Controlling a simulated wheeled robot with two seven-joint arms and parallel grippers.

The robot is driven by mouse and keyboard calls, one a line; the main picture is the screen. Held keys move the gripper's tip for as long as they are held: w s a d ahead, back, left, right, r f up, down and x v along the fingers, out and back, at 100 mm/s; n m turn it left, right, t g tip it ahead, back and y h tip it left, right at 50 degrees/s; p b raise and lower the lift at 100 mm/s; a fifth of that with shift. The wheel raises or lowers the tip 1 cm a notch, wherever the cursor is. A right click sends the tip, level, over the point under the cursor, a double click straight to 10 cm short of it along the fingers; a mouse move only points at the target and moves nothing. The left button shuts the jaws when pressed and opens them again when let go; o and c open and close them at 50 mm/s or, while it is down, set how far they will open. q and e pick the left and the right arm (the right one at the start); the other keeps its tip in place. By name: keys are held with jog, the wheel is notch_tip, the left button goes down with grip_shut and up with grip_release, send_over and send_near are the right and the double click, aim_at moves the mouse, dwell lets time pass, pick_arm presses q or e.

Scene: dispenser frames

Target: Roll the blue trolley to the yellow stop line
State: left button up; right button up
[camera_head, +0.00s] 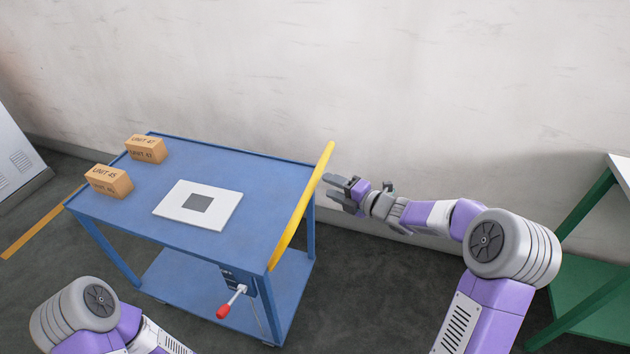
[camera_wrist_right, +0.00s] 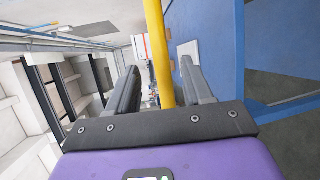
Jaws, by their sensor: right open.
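The blue trolley (camera_head: 262,180) stands on the dark floor near the wall. A yellow push bar (camera_head: 300,210) runs along its right end and also shows in the right wrist view (camera_wrist_right: 158,50). The yellow stop line (camera_head: 38,222) lies on the floor to the trolley's left, partly hidden by it. My right gripper (camera_head: 333,187) is open beside the bar's far part. In the right wrist view the bar appears between the two open fingers (camera_wrist_right: 160,88); I cannot tell whether they touch it. My left arm shows at lower left, its gripper out of view.
Two cardboard boxes (camera_head: 108,182) (camera_head: 146,149) and a white plate with a grey square (camera_head: 180,206) lie on the trolley top. A red-knobbed lever (camera_head: 225,309) sticks out below it. A pale cabinet (camera_head: 14,155) stands at far left, a green-framed table (camera_head: 590,300) at right.

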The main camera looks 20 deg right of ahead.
aim_at(315, 180)
jog(key=x, duration=0.7)
jog(key=shift+s+f+b, duration=0.1)
jog(key=shift+b, duration=0.25)
grip_shut()
